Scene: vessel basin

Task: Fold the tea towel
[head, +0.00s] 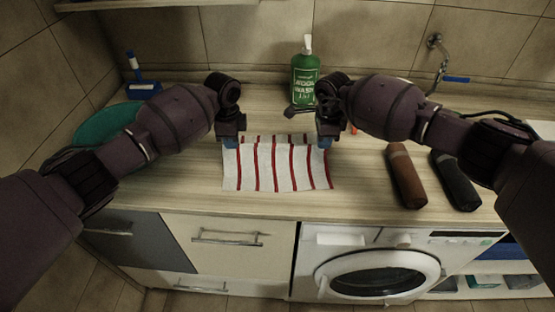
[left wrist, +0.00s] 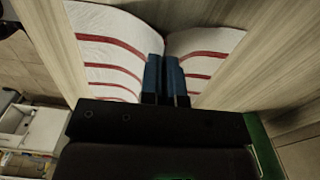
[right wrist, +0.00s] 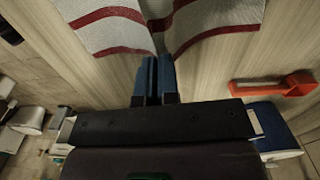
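The white tea towel with red stripes (head: 275,169) lies on the wooden counter, its front part flat and its back edge raised between my grippers. My left gripper (head: 230,143) is at the towel's back left corner and my right gripper (head: 326,142) at its back right corner. In the left wrist view, the blue fingers (left wrist: 166,80) are close together with towel (left wrist: 110,45) running in between them. In the right wrist view, the fingers (right wrist: 155,78) are also close together at the towel's edge (right wrist: 115,25). The pinched cloth itself is mostly hidden by the fingers.
A green soap bottle (head: 304,78) stands behind the towel. A brown bottle (head: 406,176) and a black one (head: 455,180) lie to the right. The counter's front edge is just before the towel.

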